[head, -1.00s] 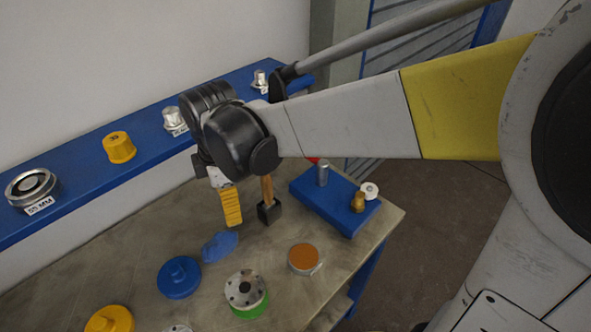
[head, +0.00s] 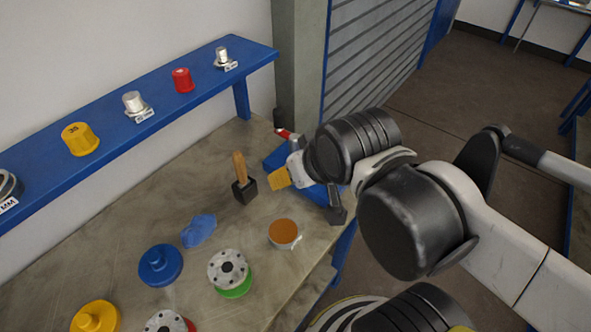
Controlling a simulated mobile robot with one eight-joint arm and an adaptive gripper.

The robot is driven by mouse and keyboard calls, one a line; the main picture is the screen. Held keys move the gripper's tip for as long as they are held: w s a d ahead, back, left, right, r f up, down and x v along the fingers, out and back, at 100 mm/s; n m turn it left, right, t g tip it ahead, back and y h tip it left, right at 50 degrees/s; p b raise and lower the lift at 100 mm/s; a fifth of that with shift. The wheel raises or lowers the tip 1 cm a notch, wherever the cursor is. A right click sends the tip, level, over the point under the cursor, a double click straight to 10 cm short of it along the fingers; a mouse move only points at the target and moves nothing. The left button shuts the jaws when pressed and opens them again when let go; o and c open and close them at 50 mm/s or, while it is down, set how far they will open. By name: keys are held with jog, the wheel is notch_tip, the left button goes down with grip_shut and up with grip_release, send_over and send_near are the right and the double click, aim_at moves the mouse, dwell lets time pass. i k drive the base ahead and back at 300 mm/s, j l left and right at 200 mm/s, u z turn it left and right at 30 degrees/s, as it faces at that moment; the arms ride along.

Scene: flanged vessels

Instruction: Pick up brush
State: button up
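The brush (head: 243,182) seems to be the piece with an upright wooden handle and a dark block at its foot. It stands on the workbench (head: 170,212), toward the blue shelf side. My gripper (head: 280,178) is just to its right in the picture, with a visible gap between them. Nothing is clearly held.
A blue cloth-like patch (head: 199,230), an orange-topped round tin (head: 284,234), a blue flanged part (head: 160,265) and a grey-and-green flange (head: 228,270) lie in front of the brush. A blue stand (head: 279,157) is behind my gripper. A blue shelf (head: 107,123) runs along the wall.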

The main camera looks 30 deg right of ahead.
aim_at(238, 158)
jog(key=u, duration=1.3)
jog(key=z, duration=1.05)
jog(key=l+u, duration=0.6)
jog(key=l, duration=0.2)
